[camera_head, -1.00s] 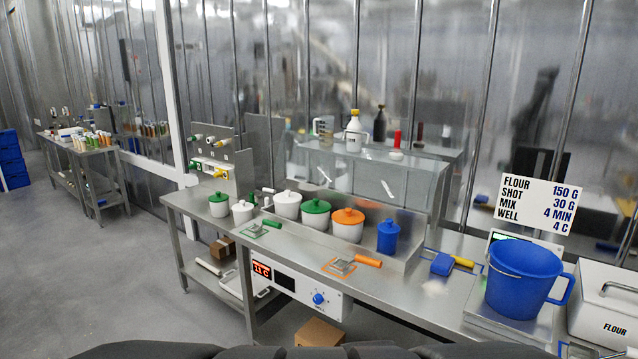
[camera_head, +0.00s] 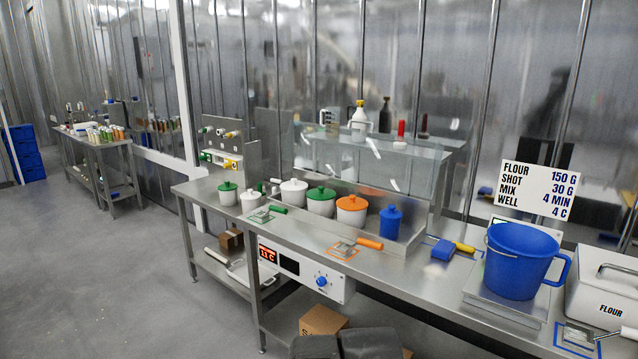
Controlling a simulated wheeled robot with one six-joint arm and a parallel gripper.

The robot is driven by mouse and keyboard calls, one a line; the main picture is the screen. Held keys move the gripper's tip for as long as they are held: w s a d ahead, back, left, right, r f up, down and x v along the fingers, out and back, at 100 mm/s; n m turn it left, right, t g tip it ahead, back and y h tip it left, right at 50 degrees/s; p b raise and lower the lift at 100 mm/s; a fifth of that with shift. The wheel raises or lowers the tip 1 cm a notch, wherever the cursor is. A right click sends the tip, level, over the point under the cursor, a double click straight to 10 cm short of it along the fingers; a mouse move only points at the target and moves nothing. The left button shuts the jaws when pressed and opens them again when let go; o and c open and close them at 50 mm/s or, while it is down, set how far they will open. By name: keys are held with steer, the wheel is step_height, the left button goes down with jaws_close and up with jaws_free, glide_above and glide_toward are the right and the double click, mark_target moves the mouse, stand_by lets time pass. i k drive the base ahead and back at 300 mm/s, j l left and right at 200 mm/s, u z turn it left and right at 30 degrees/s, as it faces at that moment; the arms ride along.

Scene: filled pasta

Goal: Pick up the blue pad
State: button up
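The blue pad (camera_head: 443,250) lies flat on the steel bench in the head view, right of the blue lidded pot (camera_head: 390,222) and left of the blue bucket (camera_head: 518,262). A yellow handle (camera_head: 464,247) sticks out from its right side. A blue outline marks the bench around it. Nothing covers the pad. My gripper cannot be made out in the head view. Only dark grey parts, probably of my own body, show at the bottom edge, well below and in front of the bench top.
An orange-handled tool (camera_head: 369,243) lies left of the pad. The bucket stands on a scale (camera_head: 505,304), with a white flour box (camera_head: 602,290) at the right. A raised steel ledge with several pots runs behind. A cardboard box (camera_head: 322,320) sits low under the bench. Floor at left is clear.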

mark_target(444, 249)
steer(key=i+l+z, duration=0.2)
steer(key=i, duration=0.65)
steer(key=i+l+z, duration=0.2)
steer(key=i, duration=0.65)
steer(key=j, duration=0.1)
